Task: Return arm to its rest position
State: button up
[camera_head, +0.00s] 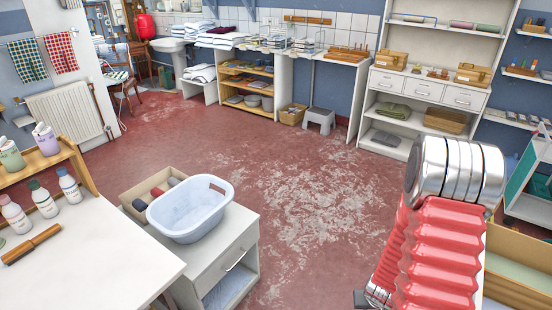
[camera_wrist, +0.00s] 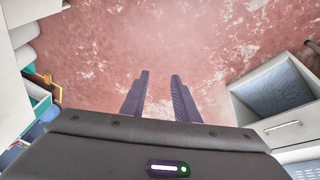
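My gripper (camera_wrist: 158,98) shows in the wrist view, with two dark fingers held apart and nothing between them. It points down over the worn red floor (camera_wrist: 150,40). In the head view my arm's red ribbed sleeve and metal joint fill the lower right, and the gripper itself does not show.
A blue tub (camera_head: 190,208) sits on a white drawer cabinet (camera_head: 240,245), left of centre. A white table (camera_head: 85,262) with bottles is at the lower left. White shelving (camera_head: 425,88) and a grey step stool (camera_head: 320,118) stand at the back. The middle floor is clear.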

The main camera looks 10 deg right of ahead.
jog(key=s+a+r+n+t+y, duration=0.1)
jog(key=s+a+r, duration=0.2)
jog(key=a+r, duration=0.4)
jog(key=s+a+r+n+y, duration=0.1)
jog(key=s+a+r, duration=0.2)
jog(key=a+r, duration=0.5)
jog(key=s+a+r+n+t, duration=0.1)
jog(key=s+a+r, duration=0.2)
jog(key=r, duration=2.2)
jog(key=a, duration=0.5)
jog(key=shift+a+r+t+y, duration=0.2)
jog(key=shift+r+t+y, duration=0.1)
jog(key=shift+y, duration=0.1)
